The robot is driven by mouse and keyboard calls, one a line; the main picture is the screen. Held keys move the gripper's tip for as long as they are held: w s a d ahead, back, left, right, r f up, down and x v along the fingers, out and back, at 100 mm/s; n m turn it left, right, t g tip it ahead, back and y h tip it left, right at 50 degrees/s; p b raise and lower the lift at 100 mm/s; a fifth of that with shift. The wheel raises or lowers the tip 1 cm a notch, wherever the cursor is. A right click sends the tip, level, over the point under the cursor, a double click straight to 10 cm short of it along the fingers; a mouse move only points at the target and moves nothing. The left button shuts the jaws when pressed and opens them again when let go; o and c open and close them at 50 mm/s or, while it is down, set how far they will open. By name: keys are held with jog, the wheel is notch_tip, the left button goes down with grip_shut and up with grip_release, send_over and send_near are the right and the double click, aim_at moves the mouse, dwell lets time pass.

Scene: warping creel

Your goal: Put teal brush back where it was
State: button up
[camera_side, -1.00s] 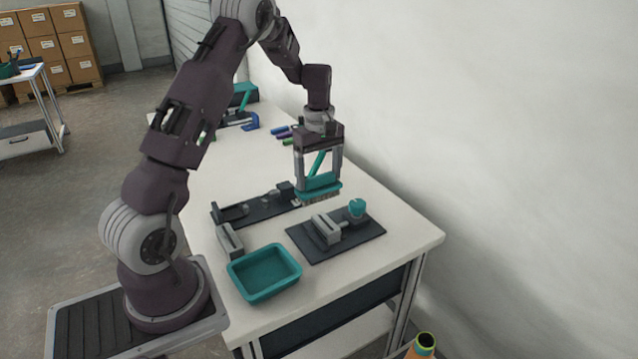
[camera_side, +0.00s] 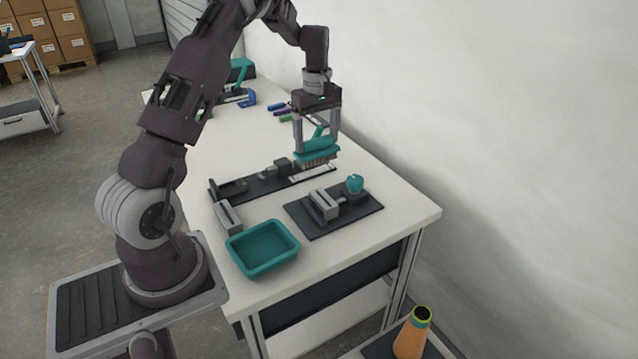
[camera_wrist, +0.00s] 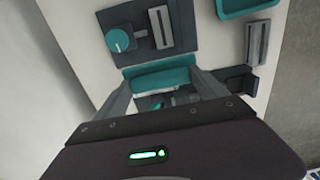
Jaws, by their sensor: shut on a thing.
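The teal brush (camera_side: 318,148) has a teal block with pale bristles below and a teal handle slanting up between the fingers. My gripper (camera_side: 317,145) is shut on its block and holds it over the far right end of a dark base strip, near a light strip (camera_side: 312,172). In the side view I cannot tell whether the bristles touch what lies below. The dark base strip (camera_side: 255,187) carries a dark bracket and a small dark block.
A dark plate (camera_side: 350,215) with a grey block and teal knob (camera_side: 355,184) lies in front. A teal tray (camera_side: 263,248) and a grey slotted block (camera_side: 228,217) are near the left edge. Pens (camera_side: 281,112) and a blue clamp (camera_side: 246,98) lie behind. The wall is close on the right.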

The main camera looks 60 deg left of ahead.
jog(key=w+a+f, duration=0.1)
jog(key=f, duration=0.3)
jog(key=a+f, duration=0.2)
jog(key=f, duration=0.2)
jog(key=w+a+f, duration=0.1)
jog(key=a+f, duration=0.1)
jog(key=f, duration=0.2)
jog(key=shift+w, duration=0.3)
jog(key=shift+f, duration=0.1)
